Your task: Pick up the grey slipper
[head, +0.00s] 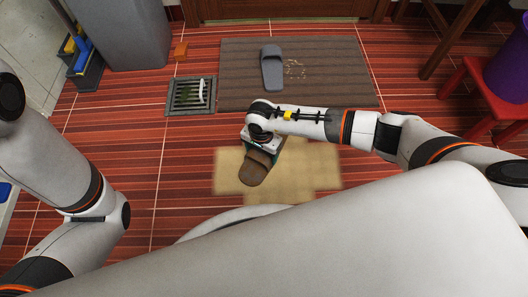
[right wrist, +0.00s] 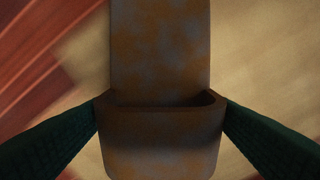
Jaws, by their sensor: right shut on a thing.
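A grey slipper (head: 271,70) lies on the striped brown mat (head: 330,75), toward the back, apart from both arms. My right gripper (head: 263,148) is over the tan patch of floor, nearer to me than the mat. It is shut on a brown slipper (head: 254,172). In the right wrist view the brown slipper (right wrist: 160,145) has a mottled rust and grey surface, and the dark green fingers press on both sides of its strap part. I cannot tell whether it is off the floor. My left arm shows at the left, but its gripper is out of view.
A floor drain grate (head: 174,106) with something white and green on it is left of the mat. A grey bin (head: 120,30) stands at the back left, and a red stool (head: 482,85) with a purple bucket (head: 510,70) at the right.

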